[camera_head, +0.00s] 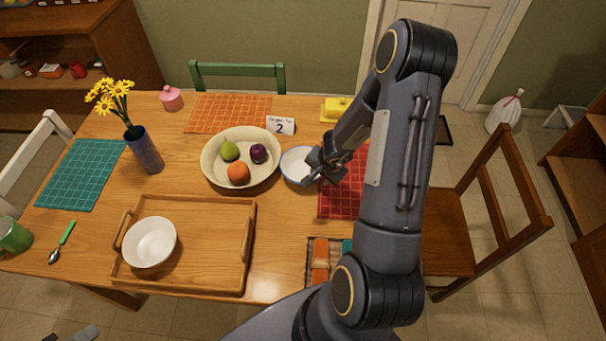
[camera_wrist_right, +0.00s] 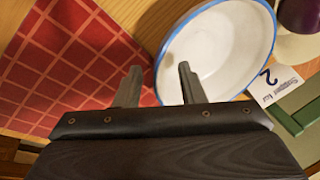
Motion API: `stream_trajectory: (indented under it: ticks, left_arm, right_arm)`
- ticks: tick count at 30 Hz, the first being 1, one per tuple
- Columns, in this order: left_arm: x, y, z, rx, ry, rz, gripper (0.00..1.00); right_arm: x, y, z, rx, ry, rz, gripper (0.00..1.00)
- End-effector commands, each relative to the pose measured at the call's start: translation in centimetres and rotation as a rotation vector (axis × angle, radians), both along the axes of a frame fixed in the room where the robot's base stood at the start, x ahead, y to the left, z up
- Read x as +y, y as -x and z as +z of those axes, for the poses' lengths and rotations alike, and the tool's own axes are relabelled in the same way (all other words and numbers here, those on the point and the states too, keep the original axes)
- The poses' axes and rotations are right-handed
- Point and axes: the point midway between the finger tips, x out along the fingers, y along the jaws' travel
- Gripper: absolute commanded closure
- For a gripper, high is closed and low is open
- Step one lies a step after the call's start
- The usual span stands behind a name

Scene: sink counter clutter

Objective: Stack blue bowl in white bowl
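The blue-rimmed bowl (camera_head: 294,164) stands on the table right of the fruit bowl, its right side partly hidden by my right gripper (camera_head: 313,178). In the right wrist view the same bowl (camera_wrist_right: 225,55) shows a white inside and blue rim. There my right gripper (camera_wrist_right: 158,85) is open, with one finger over the bowl's inside and the other outside its rim; I cannot tell whether they touch it. The white bowl (camera_head: 150,243) stands empty on the left of the wooden tray (camera_head: 205,225). Only a dark grey tip of what seems my left gripper (camera_head: 82,334) shows.
A cream bowl (camera_head: 213,176) with fruit stands left of the blue-rimmed bowl. A number card (camera_head: 280,125) stands behind it, a red placemat (camera_head: 335,205) to its right. A vase (camera_head: 146,152) with yellow flowers stands behind the tray. The tray's right part is bare.

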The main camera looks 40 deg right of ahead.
Motion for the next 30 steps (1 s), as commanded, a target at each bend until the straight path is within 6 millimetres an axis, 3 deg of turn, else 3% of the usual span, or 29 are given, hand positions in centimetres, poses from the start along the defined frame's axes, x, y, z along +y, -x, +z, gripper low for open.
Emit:
stream_trajectory:
  ticks: [1,8,17,30]
  left_arm:
    - [0.0,0.0,-0.79,0.0,0.0,0.0,0.64]
    - [0.0,0.0,-0.6,0.0,0.0,0.0,0.64]
    - [0.0,-0.01,-0.6,0.0,0.0,0.0,0.64]
    - [0.0,-0.01,-0.64,0.0,0.0,0.0,0.64]
  right_arm:
    - [-0.03,-0.25,-0.95,-0.001,0.0,0.0,0.64]
    - [-0.01,-0.41,-0.86,-0.002,-0.001,0.0,0.64]
    - [-0.01,-0.4,-0.85,-0.002,-0.001,0.0,1.0]
    - [-0.09,-0.24,-0.98,0.003,0.001,-0.002,1.0]
